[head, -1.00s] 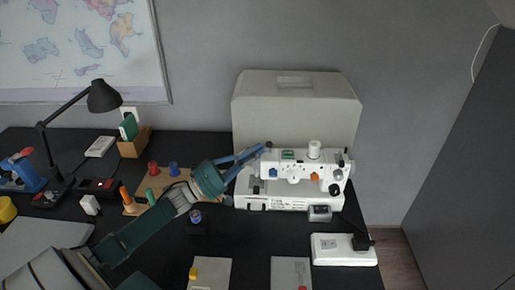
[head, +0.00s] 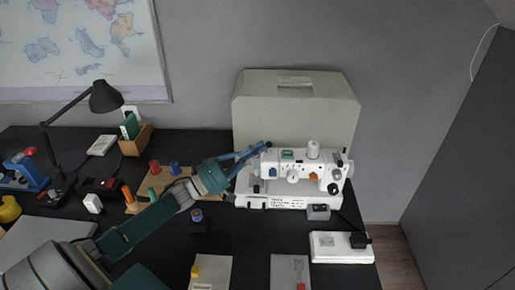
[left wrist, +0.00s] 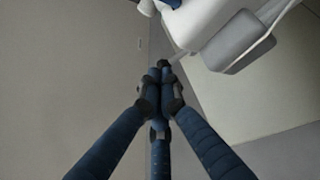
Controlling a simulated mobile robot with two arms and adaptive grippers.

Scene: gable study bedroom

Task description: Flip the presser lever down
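The white sewing machine (head: 302,166) stands on the dark desk with its head above its bed. My left gripper (head: 266,146) reaches in from the left, its blue fingers at the upper left end of the machine head. In the left wrist view, the left gripper's fingertips (left wrist: 164,72) are drawn together with nothing visible between them. A thin light grey piece (left wrist: 180,55), possibly the presser lever, sticks out from the white machine body (left wrist: 200,20) close beside the fingertips; contact is unclear. I cannot make out the presser lever in the head view. My right gripper is out of view.
A large pale cover (head: 296,105) stands behind the machine. A white box with a black plug (head: 335,248) lies at the right. Thread spools on a wooden board (head: 143,188) and a black lamp (head: 104,98) stand at the left.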

